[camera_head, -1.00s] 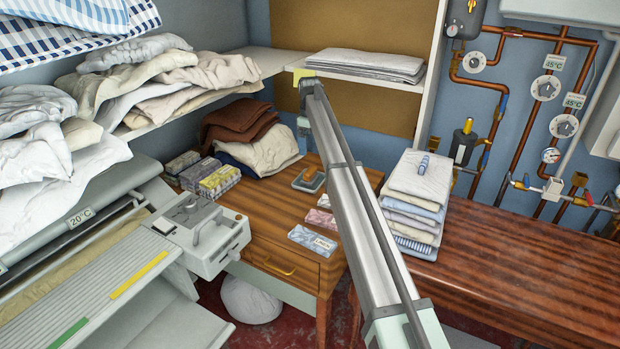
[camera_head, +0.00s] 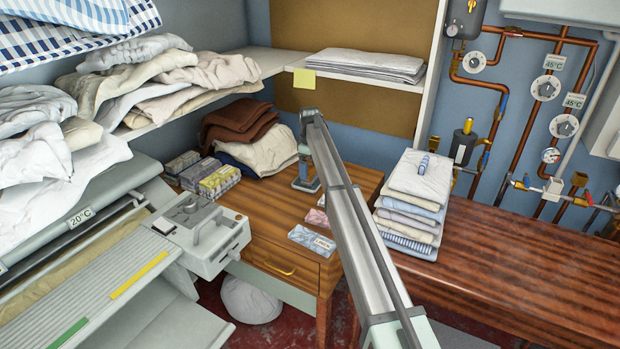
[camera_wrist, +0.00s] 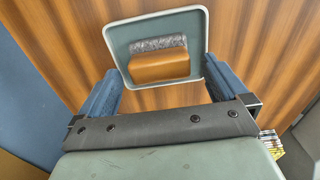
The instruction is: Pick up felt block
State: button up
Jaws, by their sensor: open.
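The felt block (camera_wrist: 160,66) has an orange-brown body with a grey, fuzzy strip along one side. It sits in a shallow grey-green tray with a pale rim (camera_wrist: 204,22) on the wooden cabinet top. My gripper (camera_wrist: 162,72) is open in the wrist view, its blue fingers apart on the left and right of the block, with nothing held. In the head view my gripper (camera_head: 306,184) is low over the tray and hides the block. I cannot tell whether the fingertips are level with the block.
Small boxes (camera_head: 215,180) and folded brown and cream cloths (camera_head: 262,152) lie left of my gripper. A pink packet (camera_head: 317,218) and a blue-white packet (camera_head: 311,238) lie in front. A folded linen stack (camera_head: 410,215) stands right. A shelf (camera_head: 285,58) runs above and behind.

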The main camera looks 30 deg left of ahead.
aim_at(310, 170)
notch_tip(310, 170, down, 3)
jog(key=shift+f, duration=0.15)
jog(key=shift+c, duration=0.2)
jog(key=c, duration=0.9)
